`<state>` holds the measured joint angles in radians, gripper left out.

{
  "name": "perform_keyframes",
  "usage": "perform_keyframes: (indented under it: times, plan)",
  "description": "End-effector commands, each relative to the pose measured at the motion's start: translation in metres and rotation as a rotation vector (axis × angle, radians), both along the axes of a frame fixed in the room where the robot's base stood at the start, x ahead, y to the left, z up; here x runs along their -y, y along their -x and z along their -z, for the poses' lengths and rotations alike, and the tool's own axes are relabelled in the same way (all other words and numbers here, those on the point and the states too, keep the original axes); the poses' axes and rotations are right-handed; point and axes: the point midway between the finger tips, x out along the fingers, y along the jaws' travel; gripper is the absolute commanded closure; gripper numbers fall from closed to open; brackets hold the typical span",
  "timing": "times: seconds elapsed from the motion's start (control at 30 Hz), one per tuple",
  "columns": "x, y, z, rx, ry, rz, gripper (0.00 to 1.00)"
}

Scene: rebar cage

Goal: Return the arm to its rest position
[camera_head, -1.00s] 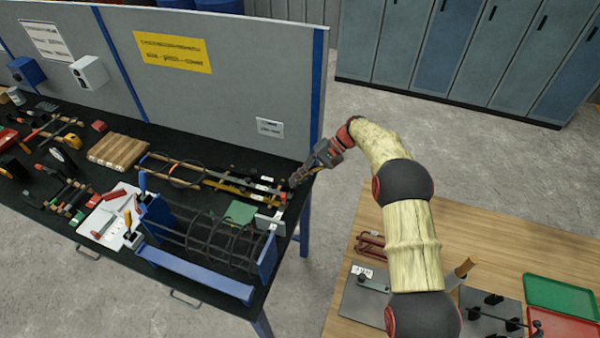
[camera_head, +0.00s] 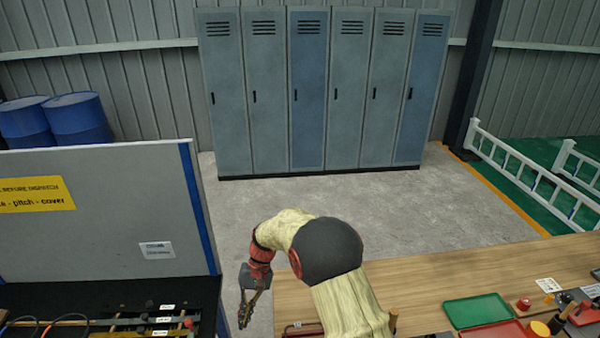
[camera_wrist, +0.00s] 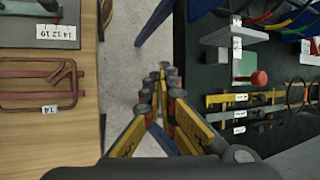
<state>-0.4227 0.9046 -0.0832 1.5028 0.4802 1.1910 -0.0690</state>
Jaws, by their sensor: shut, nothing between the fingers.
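My arm reaches forward and bends down at the wrist in the head view. My gripper (camera_head: 246,308) points down over the gap between the black-topped bench (camera_head: 110,292) and the wooden table (camera_head: 440,277). The wrist view also shows the gripper (camera_wrist: 158,92), with its fingertips close together, empty, above the grey floor between the two surfaces. It touches neither surface that I can see.
In the wrist view, bent red-brown bars (camera_wrist: 42,85) lie on the wooden table at left. A red-knobbed tool (camera_wrist: 258,79) and yellow strips lie on the bench at right. A grey partition (camera_head: 95,225) stands behind the bench. Green (camera_head: 476,310) and red trays sit on the table.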

Motion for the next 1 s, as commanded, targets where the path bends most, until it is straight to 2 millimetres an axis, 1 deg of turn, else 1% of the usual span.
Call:
perform_keyframes:
  times: [0.03,0.1,0.47,0.7,1.0]
  plan:
    - [0.012,0.003,-0.009,0.021,0.013,0.004,1.0]
    - [0.029,0.006,-0.02,0.049,0.033,0.007,1.0]
    - [0.11,0.033,-0.075,0.192,0.109,0.025,1.0]
    - [0.161,0.06,-0.106,0.287,0.148,0.042,1.0]
    - [0.219,0.1,-0.134,0.408,0.189,0.066,1.0]
